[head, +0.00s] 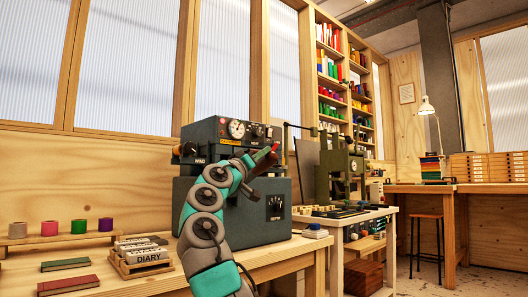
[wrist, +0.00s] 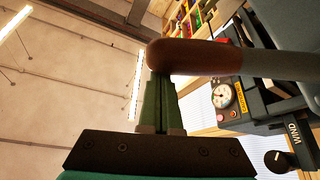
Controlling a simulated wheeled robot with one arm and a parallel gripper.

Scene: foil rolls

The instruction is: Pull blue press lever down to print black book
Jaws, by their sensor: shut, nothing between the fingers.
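The blue-grey press (head: 235,205) stands on the wooden bench, with a round gauge on its upper housing. Its lever has a brown grip on a grey bar; the grip (wrist: 195,57) crosses the top of the wrist view. My gripper (head: 264,153) is at the front of the press, beside the lever. In the wrist view its green fingers (wrist: 160,82) are together and empty, their tips at the grip's left end. I cannot tell whether they touch it. My arm hides part of the press front. I cannot make out a black book.
A green book (head: 66,265) and a red book (head: 68,284) lie at the bench's left. A wooden rack (head: 143,264) holds DIARY blocks. Coloured foil rolls (head: 79,227) stand behind. An olive press (head: 342,170) stands right, on another table.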

